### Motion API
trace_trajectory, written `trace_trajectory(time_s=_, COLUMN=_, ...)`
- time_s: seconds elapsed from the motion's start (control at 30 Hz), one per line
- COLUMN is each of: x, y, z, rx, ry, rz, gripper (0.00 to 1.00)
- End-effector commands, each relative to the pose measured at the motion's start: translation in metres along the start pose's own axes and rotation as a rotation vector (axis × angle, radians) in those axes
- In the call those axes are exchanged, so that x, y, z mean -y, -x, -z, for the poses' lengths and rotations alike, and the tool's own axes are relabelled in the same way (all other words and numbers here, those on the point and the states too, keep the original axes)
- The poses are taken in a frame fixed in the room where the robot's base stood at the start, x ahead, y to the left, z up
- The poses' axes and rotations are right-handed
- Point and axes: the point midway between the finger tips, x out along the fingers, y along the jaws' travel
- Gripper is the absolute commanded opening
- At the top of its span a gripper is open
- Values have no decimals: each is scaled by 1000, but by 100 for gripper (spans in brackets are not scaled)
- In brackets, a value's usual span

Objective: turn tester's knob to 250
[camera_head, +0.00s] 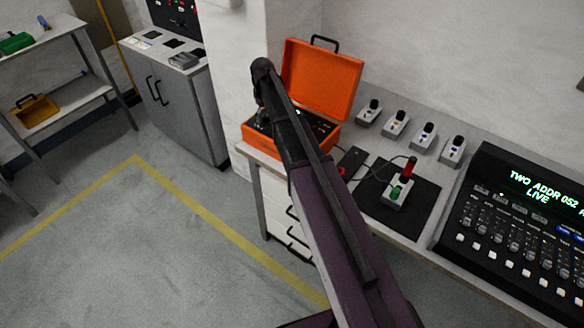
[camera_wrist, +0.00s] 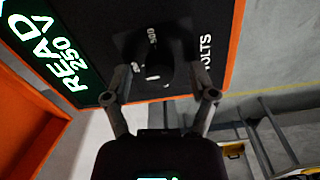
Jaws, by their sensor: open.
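The tester is in an open orange case (camera_head: 275,145) with a raised lid (camera_head: 322,80), on the near-left end of the bench in the head view. In the wrist view its black panel (camera_wrist: 100,20) carries a lit display (camera_wrist: 58,50) that reads "READ 250 V", beside the word "VOLTS". The dark knob (camera_wrist: 158,72) is on this panel, with small white numbers around it that are partly hard to read. My gripper (camera_wrist: 160,78) is open, with one finger on each side of the knob. I cannot tell whether the fingers touch it. My arm partly hides the case in the head view.
Several small boxes with dark tops (camera_head: 425,132) line the back of the bench. A black mat (camera_head: 410,215) holds a grey box with a green part and a red-handled item. A lighting console (camera_head: 520,220) stands at right. Yellow tape marks the open floor at left.

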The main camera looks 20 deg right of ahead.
Motion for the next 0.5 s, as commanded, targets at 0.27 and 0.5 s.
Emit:
trace_trajectory(time_s=0.27, x=0, y=1, z=0, rx=0, ry=181, rz=0, gripper=74)
trace_trajectory(time_s=0.5, x=0, y=26, z=0, rx=0, ry=172, rz=0, gripper=74)
